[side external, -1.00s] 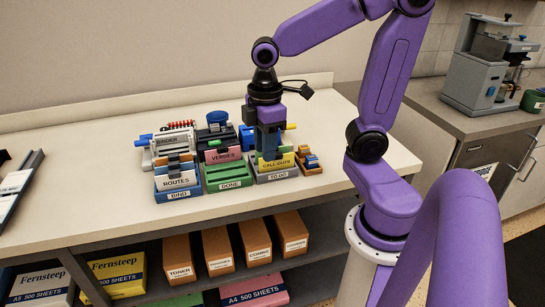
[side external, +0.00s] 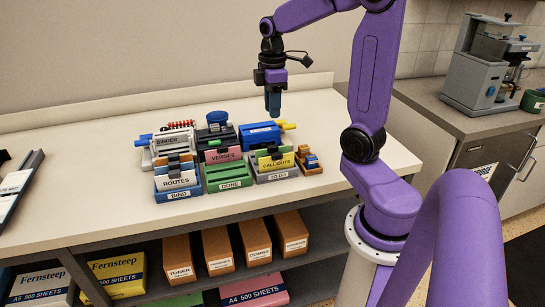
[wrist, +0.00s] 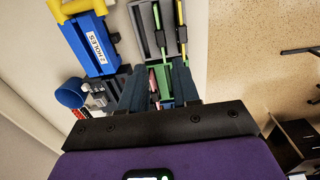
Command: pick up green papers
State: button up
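The grey TO DO tray (side external: 284,174) holds a yellow CALL-OUTS card (side external: 276,164) at its front. A narrow green edge, seemingly the green papers (side external: 262,154), shows behind the card, mostly hidden. Black clips sit above it. In the wrist view, thin green sheet edges (wrist: 155,12) stand in the grey tray near the top. My gripper (side external: 272,108) points down, above and behind the tray, clear of it. In the wrist view, the fingers (wrist: 158,88) are apart, with nothing visible held between them.
The green DONE tray (side external: 229,183) with a pink VERSES card (side external: 222,155) and the blue BIND tray (side external: 178,193) stand to the left. A blue hole punch (side external: 260,134) is behind. A small orange-brown item (side external: 308,160) stands to the right. The counter beyond it is clear.

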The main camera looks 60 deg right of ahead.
aim_at(272, 146)
notch_tip(272, 146, down, 15)
jog(key=shift+f, duration=0.1)
dwell(0.6)
grip_shut()
